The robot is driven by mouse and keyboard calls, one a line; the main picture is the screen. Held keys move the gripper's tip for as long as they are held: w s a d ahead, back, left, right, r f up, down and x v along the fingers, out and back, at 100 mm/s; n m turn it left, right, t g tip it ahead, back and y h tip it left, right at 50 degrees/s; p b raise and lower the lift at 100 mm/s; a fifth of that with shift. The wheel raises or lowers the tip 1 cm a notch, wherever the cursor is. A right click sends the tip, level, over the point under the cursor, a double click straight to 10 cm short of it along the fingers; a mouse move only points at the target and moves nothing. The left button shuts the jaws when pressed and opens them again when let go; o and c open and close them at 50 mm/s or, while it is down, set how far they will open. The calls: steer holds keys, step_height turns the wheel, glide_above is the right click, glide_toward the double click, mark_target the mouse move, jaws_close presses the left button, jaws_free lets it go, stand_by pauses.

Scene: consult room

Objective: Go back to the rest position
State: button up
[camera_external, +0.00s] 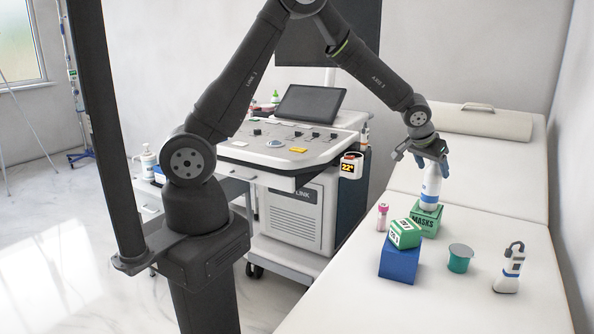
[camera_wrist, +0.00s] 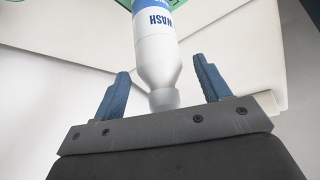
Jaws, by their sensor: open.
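My gripper (camera_wrist: 160,85) is open in the wrist view, with its two blue fingers apart on either side of a white bottle (camera_wrist: 155,55). The bottle has a blue label reading "WASH", and neither finger visibly touches it. In the external view my gripper (camera_external: 433,160) is at the top of the bottle (camera_external: 431,188), above the couch. The bottle stands upright on a green box marked "MASKS" (camera_external: 426,218).
On the couch (camera_external: 350,300), a green-and-white box (camera_external: 404,233) sits on a blue box (camera_external: 399,262). A pink-capped vial (camera_external: 382,216), a teal cup (camera_external: 460,258) and a white device (camera_external: 509,270) stand nearby. An ultrasound cart (camera_external: 290,150) stands left of the couch.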

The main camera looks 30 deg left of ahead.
steer(key=shift+x, duration=0.9)
steer(key=r, duration=0.2)
steer(key=s+r, duration=0.1)
steer(key=r, duration=0.2)
steer(key=shift+s+d+r, duration=0.1)
steer(key=shift+d, duration=0.05)
steer(key=s+d+r, duration=0.4)
steer(key=s+r, duration=0.2)
steer(key=s, duration=0.4)
steer(key=w+d+f, duration=0.2)
steer(key=d, duration=0.5)
steer(key=w+d+f, duration=0.2)
steer(key=d+f, duration=0.1)
steer(key=d, duration=0.4)
steer(key=w+d+f+m, duration=0.1)
steer(key=w+d+f, duration=0.1)
steer(key=d, duration=0.5)
steer(key=shift+w+d+f+h, duration=0.3)
steer(key=shift+w+f, duration=0.1)
steer(key=shift+f, duration=0.3)
steer(key=shift+o, duration=0.4)
